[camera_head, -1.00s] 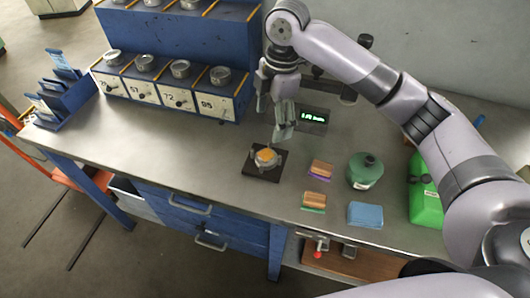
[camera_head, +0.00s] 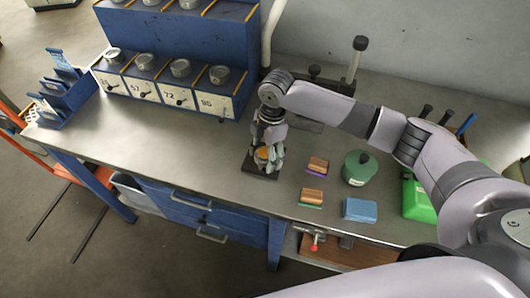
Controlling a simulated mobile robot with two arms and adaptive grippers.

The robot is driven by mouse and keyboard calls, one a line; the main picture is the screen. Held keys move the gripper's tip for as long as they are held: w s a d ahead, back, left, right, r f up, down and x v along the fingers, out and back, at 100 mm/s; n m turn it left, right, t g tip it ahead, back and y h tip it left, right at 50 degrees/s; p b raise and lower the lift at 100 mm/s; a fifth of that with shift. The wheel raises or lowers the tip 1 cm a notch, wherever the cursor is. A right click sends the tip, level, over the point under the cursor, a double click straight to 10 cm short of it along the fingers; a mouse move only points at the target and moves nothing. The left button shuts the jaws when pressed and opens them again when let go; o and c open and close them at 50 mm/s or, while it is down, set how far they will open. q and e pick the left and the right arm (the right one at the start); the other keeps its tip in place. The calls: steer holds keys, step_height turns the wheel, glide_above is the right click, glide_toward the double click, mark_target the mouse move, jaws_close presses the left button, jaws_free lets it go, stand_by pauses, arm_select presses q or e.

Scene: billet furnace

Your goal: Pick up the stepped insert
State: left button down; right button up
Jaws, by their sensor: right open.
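The stepped insert (camera_head: 262,154) appears to be the small orange-topped piece on a dark square plate (camera_head: 257,174) on the bench. My right gripper (camera_head: 268,160) points down over it, with its fingers at the piece's level. The fingers are open and hide part of the piece. I cannot tell whether they touch it. My left gripper is not in view.
A blue rack with numbered bins (camera_head: 170,92) stands at the back left. The bench (camera_head: 170,150) is clear at left.

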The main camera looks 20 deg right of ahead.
steer(key=shift+c, duration=0.4)
steer(key=shift+r, duration=0.1)
jaws_close()
stand_by(0.5)
